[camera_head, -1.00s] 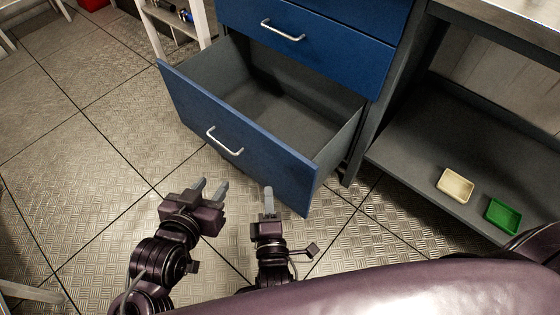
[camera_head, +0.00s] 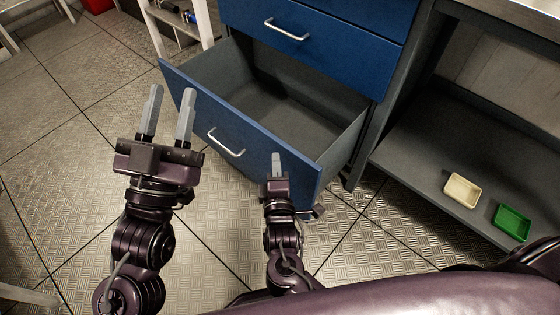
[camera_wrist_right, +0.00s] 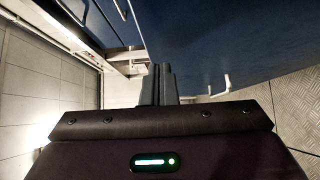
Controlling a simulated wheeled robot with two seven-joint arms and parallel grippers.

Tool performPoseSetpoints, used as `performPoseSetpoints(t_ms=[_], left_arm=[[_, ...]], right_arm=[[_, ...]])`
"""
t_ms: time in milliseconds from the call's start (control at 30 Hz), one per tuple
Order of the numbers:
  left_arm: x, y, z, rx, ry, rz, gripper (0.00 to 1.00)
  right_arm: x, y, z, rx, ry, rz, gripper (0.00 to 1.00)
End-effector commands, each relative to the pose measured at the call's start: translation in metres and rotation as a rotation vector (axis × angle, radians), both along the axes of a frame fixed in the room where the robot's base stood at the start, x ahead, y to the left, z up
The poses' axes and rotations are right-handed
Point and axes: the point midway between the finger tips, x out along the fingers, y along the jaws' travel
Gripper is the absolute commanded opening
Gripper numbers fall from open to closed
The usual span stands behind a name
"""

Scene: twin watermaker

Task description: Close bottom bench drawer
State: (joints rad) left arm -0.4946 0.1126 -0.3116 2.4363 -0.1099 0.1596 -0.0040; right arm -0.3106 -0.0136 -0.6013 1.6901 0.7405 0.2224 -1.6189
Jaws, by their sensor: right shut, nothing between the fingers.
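The bottom bench drawer (camera_head: 262,134) is blue-fronted with a grey inside. It is pulled well out and looks empty, with a silver handle (camera_head: 226,143) on its front. My left gripper (camera_head: 168,113) is open and empty, in front of the drawer's left part. My right gripper (camera_head: 277,157) is shut and empty, at the right part of the drawer front. Whether its tip touches the front I cannot tell. In the right wrist view the shut fingers (camera_wrist_right: 158,84) point along a dark blue panel, with a pale handle (camera_wrist_right: 224,86) to their right.
A shut blue drawer (camera_head: 310,40) is above. The bench's lower shelf (camera_head: 415,145) at right holds a cream tray (camera_head: 462,190) and a green tray (camera_head: 511,222). A white-legged rack (camera_head: 180,30) stands behind left. The floor at left is clear.

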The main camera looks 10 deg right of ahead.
Motion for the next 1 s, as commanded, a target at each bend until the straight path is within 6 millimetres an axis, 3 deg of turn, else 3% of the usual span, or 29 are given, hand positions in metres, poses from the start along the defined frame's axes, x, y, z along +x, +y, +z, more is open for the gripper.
performPoseSetpoints(t_ms=[300,767,1000], left_arm=[[-0.012,0.006,0.026,-0.053,-0.13,0.002,0.36],[-0.011,0.006,0.026,-0.05,-0.124,0.002,0.36],[0.005,-0.003,-0.014,0.028,0.072,-0.003,0.36]], right_arm=[[0.008,-0.011,0.0,0.0,0.0,0.002,0.0],[0.009,-0.012,0.0,0.0,0.001,0.001,0.0],[0.014,-0.02,0.002,-0.001,0.0,0.0,0.0]])
